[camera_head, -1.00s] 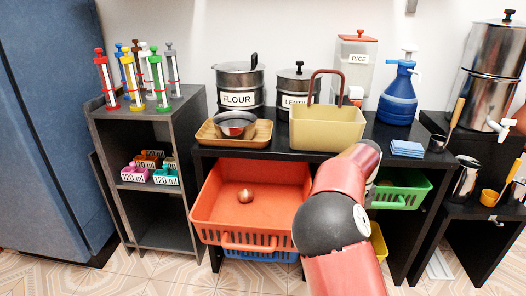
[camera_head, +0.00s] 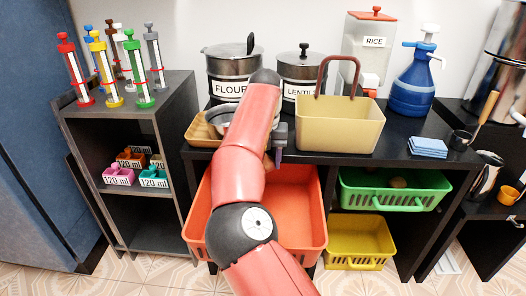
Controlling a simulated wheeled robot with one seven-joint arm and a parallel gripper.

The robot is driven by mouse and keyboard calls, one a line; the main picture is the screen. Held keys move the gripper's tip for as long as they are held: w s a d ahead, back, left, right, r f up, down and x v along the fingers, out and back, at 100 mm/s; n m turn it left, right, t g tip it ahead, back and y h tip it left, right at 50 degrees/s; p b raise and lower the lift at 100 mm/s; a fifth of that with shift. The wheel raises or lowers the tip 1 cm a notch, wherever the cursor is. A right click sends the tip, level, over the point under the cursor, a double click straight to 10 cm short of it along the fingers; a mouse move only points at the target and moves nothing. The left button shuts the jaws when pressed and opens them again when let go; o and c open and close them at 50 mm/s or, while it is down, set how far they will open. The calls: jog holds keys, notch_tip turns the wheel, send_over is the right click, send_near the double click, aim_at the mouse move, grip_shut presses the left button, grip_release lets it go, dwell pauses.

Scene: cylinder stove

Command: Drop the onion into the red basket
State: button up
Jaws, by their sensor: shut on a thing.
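The red basket (camera_head: 300,215) is pulled out below the dark counter, with its left part covered by my arm. My gripper (camera_head: 274,158) is above the back part of the basket, just in front of the counter edge, and mostly hidden by my own arm. It is shut on a small tan thing, the onion (camera_head: 268,161), of which only a sliver shows. Whether the onion touches the basket cannot be told.
A green basket (camera_head: 395,197) with a brownish item and a yellow basket (camera_head: 358,240) are to the right. On the counter stand a beige basket (camera_head: 340,125) with a tall handle, a wooden tray (camera_head: 203,132), and flour (camera_head: 231,75) and lentil (camera_head: 302,75) pots.

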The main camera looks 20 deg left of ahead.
jog(key=shift+s+f, duration=0.1)
jog(key=shift+f, duration=2.45)
jog(key=o, duration=1.1)
jog(key=shift+r, duration=3.95)
